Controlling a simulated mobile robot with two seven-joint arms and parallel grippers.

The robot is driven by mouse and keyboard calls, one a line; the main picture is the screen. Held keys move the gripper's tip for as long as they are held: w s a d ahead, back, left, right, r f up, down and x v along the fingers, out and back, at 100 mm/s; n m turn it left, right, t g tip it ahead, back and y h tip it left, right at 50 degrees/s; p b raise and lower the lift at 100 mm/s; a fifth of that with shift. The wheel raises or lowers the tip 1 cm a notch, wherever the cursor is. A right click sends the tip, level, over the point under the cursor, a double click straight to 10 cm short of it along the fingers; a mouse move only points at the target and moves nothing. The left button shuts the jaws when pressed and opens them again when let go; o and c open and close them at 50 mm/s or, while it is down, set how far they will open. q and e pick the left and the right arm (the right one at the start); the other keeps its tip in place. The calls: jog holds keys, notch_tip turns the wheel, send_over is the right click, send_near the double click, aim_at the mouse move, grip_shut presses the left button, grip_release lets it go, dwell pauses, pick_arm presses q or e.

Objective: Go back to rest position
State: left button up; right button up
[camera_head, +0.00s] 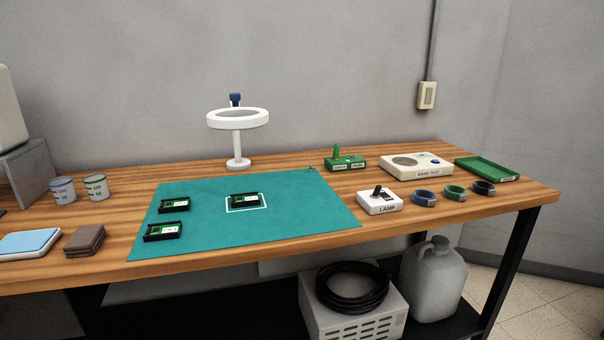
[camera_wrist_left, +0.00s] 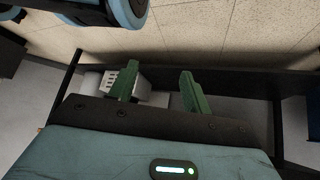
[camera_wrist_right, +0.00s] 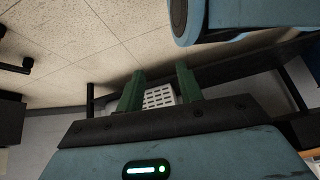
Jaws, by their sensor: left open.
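My left gripper (camera_wrist_left: 160,84) shows in the left wrist view with its two green fingers apart and nothing between them. My right gripper (camera_wrist_right: 160,82) shows in the right wrist view, also with its green fingers apart and empty. Neither arm shows in the head view. Both wrist views show floor and the bench's underside area, so the grippers are away from the items on the bench top. A white slotted box (camera_head: 325,310) on the lower shelf shows beyond the fingers in both wrist views.
The wooden bench (camera_head: 420,217) carries a teal mat (camera_head: 285,212) with several dark modules, one inside a white outline (camera_head: 264,207). A ring lamp (camera_head: 238,120), lamp switch (camera_head: 380,201), coloured coils (camera_head: 425,197), a test device (camera_head: 415,166) and a green tray (camera_head: 487,169) stand around it.

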pick_arm(q)
jog(key=w+r+p, duration=0.1)
jog(key=r+p, duration=0.7)
jog(key=r, duration=0.1)
jog(key=w+r+t+p, duration=0.1)
jog(key=w+r+p, duration=0.1)
jog(key=r+p, duration=0.6)
jog(key=shift+w+a+r+t+p, duration=0.3)
jog(key=shift+r+p, duration=0.1)
jog(key=shift+p, duration=0.35)
pick_arm(e)
jog(key=w+r+t, duration=0.1)
jog(key=w+r, duration=0.2)
jog(key=r, duration=0.6)
jog(key=w+r+t, duration=0.1)
jog(key=w+r, duration=0.2)
jog(key=r, duration=0.5)
jog(key=shift+d+r, duration=0.25)
jog(key=shift+r, duration=0.15)
jog(key=shift+w+a+r, duration=0.1)
jog(key=shift+a, duration=0.05)
jog(key=shift+d, duration=0.2)
jog(key=shift+a, duration=0.15)
jog(key=shift+c, duration=0.5)
